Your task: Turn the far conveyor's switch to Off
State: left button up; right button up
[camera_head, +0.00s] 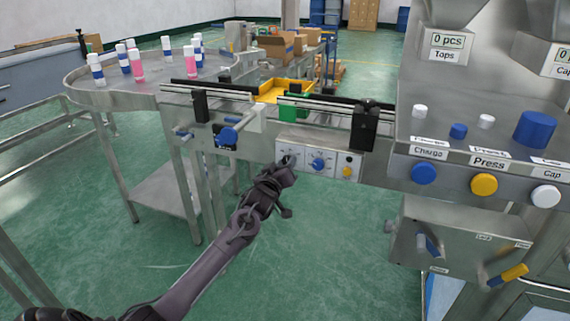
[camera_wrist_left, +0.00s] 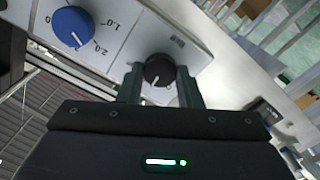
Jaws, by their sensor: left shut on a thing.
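The conveyor's light control panel (camera_head: 330,158) is on the front of the conveyor frame, beneath the rails. My left gripper (camera_head: 286,166) is at the panel's left end. In the left wrist view a black rotary switch (camera_wrist_left: 158,68) sits between the fingers of my left gripper (camera_wrist_left: 160,84), which are shut on it. Its pale pointer line shows near the lower edge of the knob. Its labels are too small or hidden to read. A blue dial (camera_head: 319,164) with numbers is beside it and also shows in the left wrist view (camera_wrist_left: 73,26). My right gripper is not in view.
A round metal table (camera_head: 150,85) with several bottles is at the left. The crimping machine's blue button (camera_head: 424,173) and yellow button (camera_head: 484,184) are at the right. Green floor is open below.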

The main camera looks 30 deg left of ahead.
pick_arm(q)
jog(key=n+p, duration=0.5)
jog(key=n, duration=0.4)
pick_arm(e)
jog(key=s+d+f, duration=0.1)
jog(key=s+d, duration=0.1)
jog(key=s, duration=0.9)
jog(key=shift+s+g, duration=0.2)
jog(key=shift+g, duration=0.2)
pick_arm(q)
jog(key=o, duration=1)
jog(key=shift+f, duration=0.1)
jog(key=v, duration=0.7)
jog(key=shift+s+d, duration=0.1)
jog(key=shift+s, duration=0.3)
